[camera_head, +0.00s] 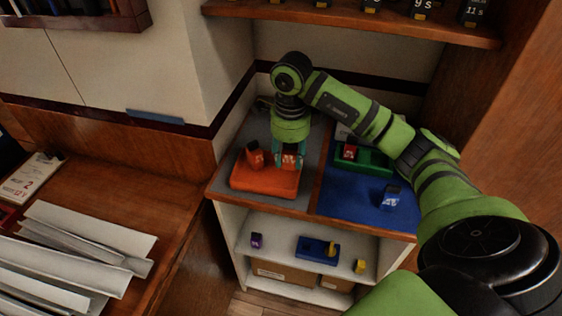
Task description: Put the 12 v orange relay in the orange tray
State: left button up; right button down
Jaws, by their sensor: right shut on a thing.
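The orange tray (262,184) sits on the grey left part of the cabinet top. An orange relay (254,156) stands at the back left of the tray. My right gripper (288,160) points down over the tray's back right and is shut on another orange-red relay (291,161) with a pale label. The label is too small to read. I cannot tell whether this relay touches the tray floor. My left gripper is not in view.
A blue relay (390,196) stands on the blue mat (345,203). The lower shelf holds a blue tray (312,248) and small purple and yellow pieces. A wooden shelf overhangs the back.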

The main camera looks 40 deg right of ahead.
jog(key=shift+w+a+f, duration=0.5)
jog(key=shift+w, duration=0.2)
notch_tip(320, 180, down, 4)
jog(key=shift+r+p, duration=0.1)
jog(key=shift+p, duration=0.75)
jog(key=shift+f, duration=0.2)
jog(key=c, duration=1)
grip_release()
jog(key=shift+f, duration=0.1)
